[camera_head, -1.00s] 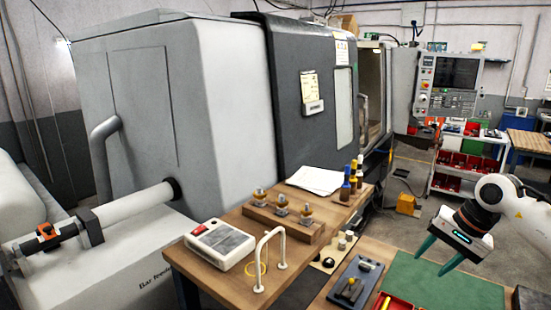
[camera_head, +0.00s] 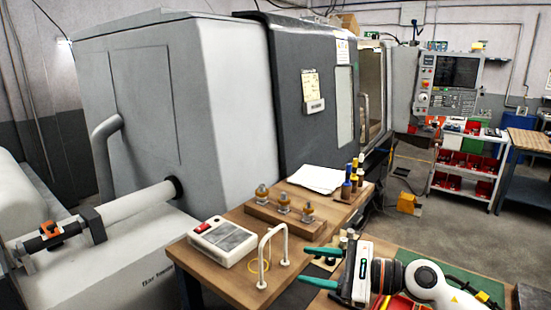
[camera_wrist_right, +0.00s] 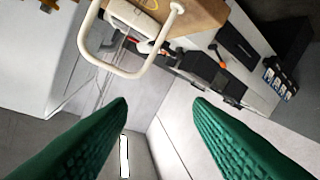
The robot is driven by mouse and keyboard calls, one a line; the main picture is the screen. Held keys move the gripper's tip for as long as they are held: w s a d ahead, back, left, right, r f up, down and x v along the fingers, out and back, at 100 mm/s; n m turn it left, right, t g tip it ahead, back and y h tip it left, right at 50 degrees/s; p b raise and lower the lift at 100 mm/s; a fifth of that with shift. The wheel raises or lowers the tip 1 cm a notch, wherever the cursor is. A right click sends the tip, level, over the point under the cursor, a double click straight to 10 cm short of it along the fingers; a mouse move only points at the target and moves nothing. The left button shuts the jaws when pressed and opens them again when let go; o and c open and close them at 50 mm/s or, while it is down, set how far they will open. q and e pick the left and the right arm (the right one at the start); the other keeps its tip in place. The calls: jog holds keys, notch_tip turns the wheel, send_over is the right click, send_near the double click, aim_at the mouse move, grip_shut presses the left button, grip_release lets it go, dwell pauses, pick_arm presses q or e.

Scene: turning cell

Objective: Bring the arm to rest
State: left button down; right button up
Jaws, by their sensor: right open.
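My right gripper (camera_head: 322,267) reaches in from the lower right of the head view, with its two green fingers apart and pointing left. It is above the near wooden table, just right of the white bent-tube handle (camera_head: 262,262). In the right wrist view the green fingers of the gripper (camera_wrist_right: 160,105) are spread with nothing between them. The white handle also shows there (camera_wrist_right: 125,70), beyond the fingertips. My left gripper is not in view.
A wooden table (camera_head: 225,270) carries a white device with a red switch (camera_head: 224,241), a wooden block with several holders (camera_head: 283,211), papers (camera_head: 318,178) and bottles (camera_head: 348,185). The green mat (camera_head: 480,285) is partly hidden by my arm. A large lathe (camera_head: 310,110) stands behind.

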jog(key=s+d+f+n+t+h, duration=0.4)
jog(key=d+f+n+h, duration=0.3)
jog(key=n, duration=0.7)
jog(key=s+d+f+n+t+h, duration=0.45)
jog(key=f+n+h, duration=0.35)
jog(key=n, duration=0.7)
jog(key=s+d+f+m+g, duration=0.1)
jog(key=s+f+m+g, duration=0.45)
jog(key=s, duration=0.45)
jog(key=s+f+m+g, duration=0.5)
jog(key=s+f, duration=0.1)
jog(key=s, duration=0.5)
notch_tip(320, 180, down, 35)
jog(key=g+b, duration=0.1)
jog(key=b, duration=1)
jog(key=s+d+f+b, duration=0.1)
jog(key=s+f+b, duration=0.2)
jog(key=f, duration=0.6)
jog(key=s+d+f+g+b, duration=0.1)
jog(key=s+f+b, duration=0.3)
jog(key=s+f, duration=0.4)
jog(key=s+d+f+h+b, duration=0.1)
jog(key=s+f+b, duration=0.3)
jog(key=f, duration=0.8)
jog(key=shift+s+f+g, duration=0.15)
jog(key=shift+s+g, duration=0.25)
jog(key=shift+s, duration=0.65)
